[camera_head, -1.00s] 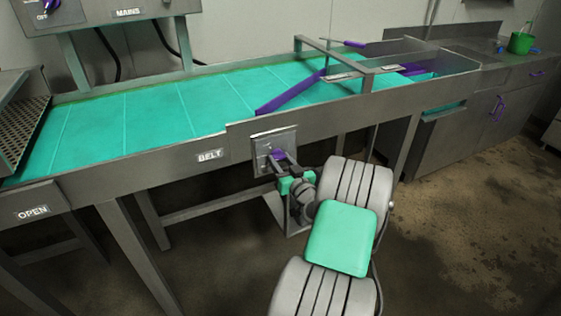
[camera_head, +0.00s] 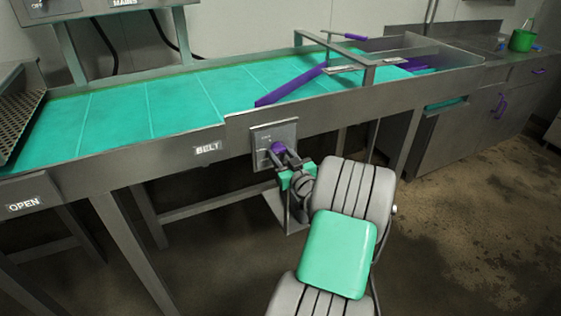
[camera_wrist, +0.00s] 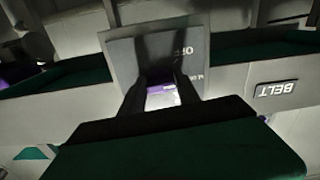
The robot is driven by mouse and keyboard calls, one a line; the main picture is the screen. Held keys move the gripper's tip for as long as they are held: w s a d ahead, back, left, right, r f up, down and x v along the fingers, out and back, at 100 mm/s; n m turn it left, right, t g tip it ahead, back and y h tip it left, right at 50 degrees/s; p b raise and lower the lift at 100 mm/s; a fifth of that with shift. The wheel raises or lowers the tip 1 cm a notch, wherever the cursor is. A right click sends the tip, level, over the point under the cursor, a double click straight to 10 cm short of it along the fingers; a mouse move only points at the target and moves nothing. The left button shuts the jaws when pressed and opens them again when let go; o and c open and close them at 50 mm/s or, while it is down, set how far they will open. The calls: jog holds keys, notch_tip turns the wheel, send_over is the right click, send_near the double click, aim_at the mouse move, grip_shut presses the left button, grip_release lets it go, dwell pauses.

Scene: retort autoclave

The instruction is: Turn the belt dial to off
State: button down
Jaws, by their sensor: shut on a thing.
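The belt dial (camera_head: 277,149) is a small purple knob on a square grey plate (camera_head: 262,133) on the front of the conveyor frame, right of the BELT label (camera_head: 207,148). My gripper (camera_head: 287,160) is at the plate with its fingers around the knob. In the wrist view the two dark fingers of my gripper (camera_wrist: 161,88) are shut on the purple dial (camera_wrist: 160,98), which shows between them. The plate (camera_wrist: 190,65) carries lettering, upside down in that view and partly hidden in shadow. I cannot tell exactly which mark the dial points to.
The teal conveyor belt (camera_head: 130,115) runs above the dial, with a purple diverter bar (camera_head: 290,88) across it. An OPEN label (camera_head: 24,204) is at the lower left. A sink cabinet with a green bucket (camera_head: 522,41) stands at the right. The floor at the right is clear.

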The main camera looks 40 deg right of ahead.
jog(key=n+b, duration=0.8)
jog(key=b, duration=1.1)
jog(key=shift+d+f, duration=0.1)
jog(key=shift+d, duration=0.05)
jog(key=c, duration=0.9)
grip_release()
jog(key=v, duration=0.8)
